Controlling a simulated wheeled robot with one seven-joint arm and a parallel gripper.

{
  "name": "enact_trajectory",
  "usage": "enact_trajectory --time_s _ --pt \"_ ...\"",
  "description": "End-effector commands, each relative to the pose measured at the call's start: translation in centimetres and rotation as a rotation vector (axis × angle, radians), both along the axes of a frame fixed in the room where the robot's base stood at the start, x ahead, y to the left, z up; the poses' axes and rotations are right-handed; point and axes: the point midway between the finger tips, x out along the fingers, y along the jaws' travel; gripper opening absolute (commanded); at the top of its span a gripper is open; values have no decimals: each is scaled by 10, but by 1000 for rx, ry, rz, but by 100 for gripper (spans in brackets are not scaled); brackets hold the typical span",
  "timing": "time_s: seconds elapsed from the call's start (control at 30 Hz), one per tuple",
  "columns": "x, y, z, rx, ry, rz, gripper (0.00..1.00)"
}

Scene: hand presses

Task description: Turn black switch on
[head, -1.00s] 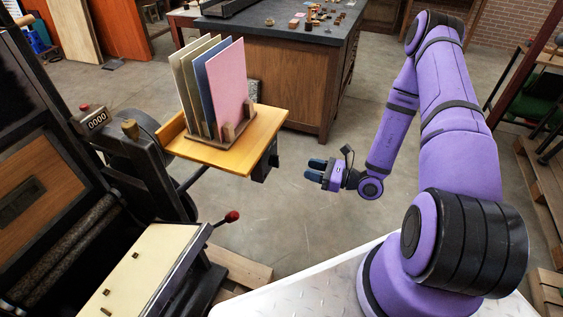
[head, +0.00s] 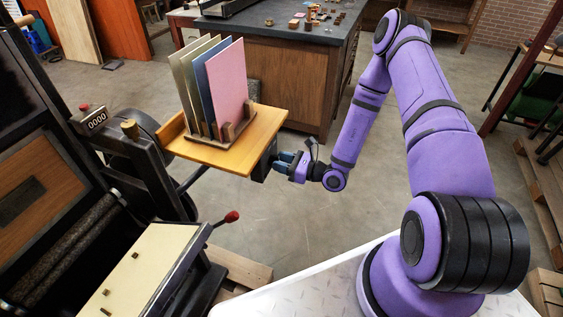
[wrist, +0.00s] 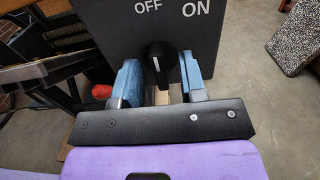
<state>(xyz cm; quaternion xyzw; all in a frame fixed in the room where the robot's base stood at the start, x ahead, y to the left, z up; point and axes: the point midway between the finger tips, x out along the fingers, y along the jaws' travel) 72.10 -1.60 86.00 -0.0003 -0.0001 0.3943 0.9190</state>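The black switch (wrist: 155,66) is a rotary knob with a white pointer mark, on the face of a dark box (wrist: 105,30) lettered OFF and ON in the wrist view. The pointer is nearly upright, closer to OFF. In the head view, the dark box (head: 262,166) sits under the right end of the wooden shelf; its knob is hidden there. My gripper (head: 282,163) is just right of the box in the head view. In the wrist view my gripper (wrist: 160,82) is open, its blue fingers on either side of the knob. I cannot tell whether either finger touches it.
The wooden shelf (head: 190,149) above the box carries a rack of upright coloured boards (head: 230,85). A press with a red-knobbed lever (head: 232,216) stands at left. A wooden cabinet (head: 300,95) stands behind.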

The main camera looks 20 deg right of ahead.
Motion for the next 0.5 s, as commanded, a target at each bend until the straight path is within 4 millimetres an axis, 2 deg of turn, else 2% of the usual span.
enact_trajectory --time_s 0.23,0.27,0.4,0.43,0.5 --pt "1 1 0 0 0 0 38" --pt "1 1 0 0 0 0 36" --pt "0 1 0 1 1 0 4" --pt "0 1 0 0 0 0 0" --pt "0 1 0 0 0 0 0"
